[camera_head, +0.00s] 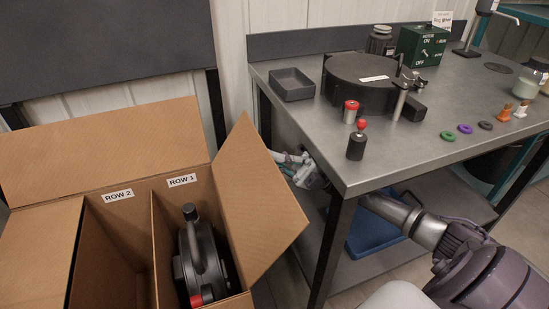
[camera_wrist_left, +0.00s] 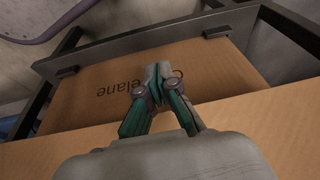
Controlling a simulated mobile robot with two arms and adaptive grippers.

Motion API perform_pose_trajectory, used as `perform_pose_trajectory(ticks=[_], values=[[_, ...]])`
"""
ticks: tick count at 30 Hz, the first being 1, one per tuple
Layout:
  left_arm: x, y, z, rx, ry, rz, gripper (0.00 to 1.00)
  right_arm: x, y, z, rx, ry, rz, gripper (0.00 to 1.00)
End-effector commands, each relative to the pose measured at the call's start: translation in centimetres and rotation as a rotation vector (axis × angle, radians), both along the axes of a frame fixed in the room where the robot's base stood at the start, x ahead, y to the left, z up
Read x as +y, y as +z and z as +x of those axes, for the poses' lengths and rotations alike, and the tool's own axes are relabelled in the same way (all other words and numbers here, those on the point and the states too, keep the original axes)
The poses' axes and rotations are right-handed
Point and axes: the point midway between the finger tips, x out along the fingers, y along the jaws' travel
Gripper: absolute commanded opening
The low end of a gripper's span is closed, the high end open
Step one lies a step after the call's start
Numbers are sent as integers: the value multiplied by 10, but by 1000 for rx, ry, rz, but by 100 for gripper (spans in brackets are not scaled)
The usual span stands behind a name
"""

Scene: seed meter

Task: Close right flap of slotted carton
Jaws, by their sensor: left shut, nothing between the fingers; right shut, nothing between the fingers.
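The slotted carton (camera_head: 130,196) stands open at the lower left of the head view, with a divider between ROW 1 and ROW 2. Its right flap (camera_head: 258,195) is up and leans outward to the right. My right gripper (camera_head: 291,162) is shut and empty, just right of this flap, beside the table leg; I cannot tell whether it touches. My left gripper (camera_wrist_left: 160,72) shows only in the left wrist view, shut and empty, before a cardboard face (camera_wrist_left: 110,95) with partly hidden lettering.
A dark device with a handle (camera_head: 198,255) sits in ROW 1; ROW 2 looks empty. The steel table (camera_head: 440,90) with a black drum (camera_head: 360,80) and small parts stands right of the carton. A blue tray (camera_head: 375,235) lies under it.

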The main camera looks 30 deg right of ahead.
Motion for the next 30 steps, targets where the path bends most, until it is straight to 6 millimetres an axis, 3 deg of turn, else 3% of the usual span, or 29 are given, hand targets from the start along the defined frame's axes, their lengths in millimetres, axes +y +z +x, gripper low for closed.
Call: perform_pose_trajectory(ticks=[6,9,15,30], values=[[-1,2,2,-5,0,-2,0,2,3,1,-1,1,1,0],[-2,-16,8,8,-2,-2,0,9,10,2,-2,2,2,0],[-3,-33,11,15,-3,-2,0,16,16,4,-1,-1,1,0],[-2,-25,9,7,-2,-1,0,16,11,5,0,0,0,0]])
